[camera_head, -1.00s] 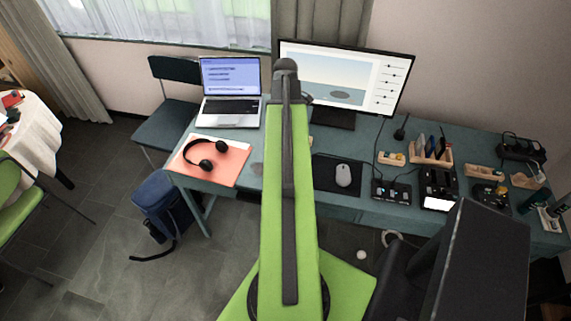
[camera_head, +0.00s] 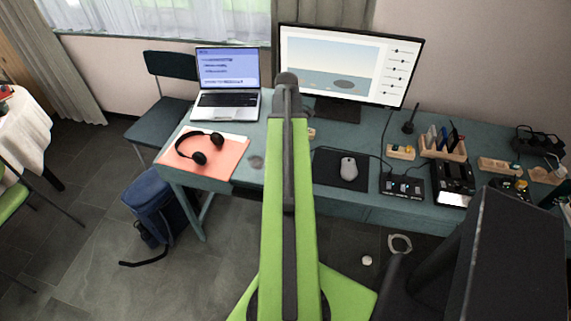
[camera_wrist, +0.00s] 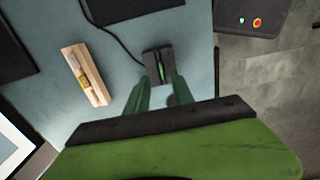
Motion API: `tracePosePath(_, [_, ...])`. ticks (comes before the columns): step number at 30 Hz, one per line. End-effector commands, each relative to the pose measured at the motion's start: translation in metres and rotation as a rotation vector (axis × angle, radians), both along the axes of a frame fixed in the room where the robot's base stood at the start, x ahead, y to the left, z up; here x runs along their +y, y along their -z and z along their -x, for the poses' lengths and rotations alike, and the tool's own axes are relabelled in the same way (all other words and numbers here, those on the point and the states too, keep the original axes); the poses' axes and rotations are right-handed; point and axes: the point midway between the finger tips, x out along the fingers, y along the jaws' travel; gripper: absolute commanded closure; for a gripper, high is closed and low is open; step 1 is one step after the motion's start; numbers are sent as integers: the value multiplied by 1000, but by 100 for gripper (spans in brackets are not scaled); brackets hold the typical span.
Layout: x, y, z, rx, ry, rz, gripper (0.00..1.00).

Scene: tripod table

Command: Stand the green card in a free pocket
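In the wrist view, a small black block (camera_wrist: 152,56) with a cable lies on the table. A narrow green strip (camera_wrist: 161,66), which looks like the green card's edge, shows in its middle. My gripper (camera_wrist: 160,84) is open, with its two green fingers apart and pointing at the block. Nothing is visibly clamped; I cannot tell the exact height gap. In the head view, my arm hides the block. The wooden pocket rack (camera_head: 442,154) stands at the right of the table with several upright coloured items in it. I cannot tell which pockets are free.
A wooden tray (camera_wrist: 96,92) with a yellow item lies left of the block in the wrist view. The mouse pad (camera_head: 325,177) with a mouse (camera_head: 349,168), the monitor (camera_head: 345,66), laptop (camera_head: 226,98) and headphones (camera_head: 199,157) stand around. Black devices (camera_head: 402,187) crowd the right side.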

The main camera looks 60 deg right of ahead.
Motion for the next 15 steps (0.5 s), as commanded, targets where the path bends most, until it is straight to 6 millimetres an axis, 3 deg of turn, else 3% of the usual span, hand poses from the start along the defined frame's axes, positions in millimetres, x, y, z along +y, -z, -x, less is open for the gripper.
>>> tracePosePath(4, [0,7,0,0,0,0,71])
tracePosePath(12, [2,51,-2,0,1,0,71])
tracePosePath(15, [2,53,-2,0,1,0,71])
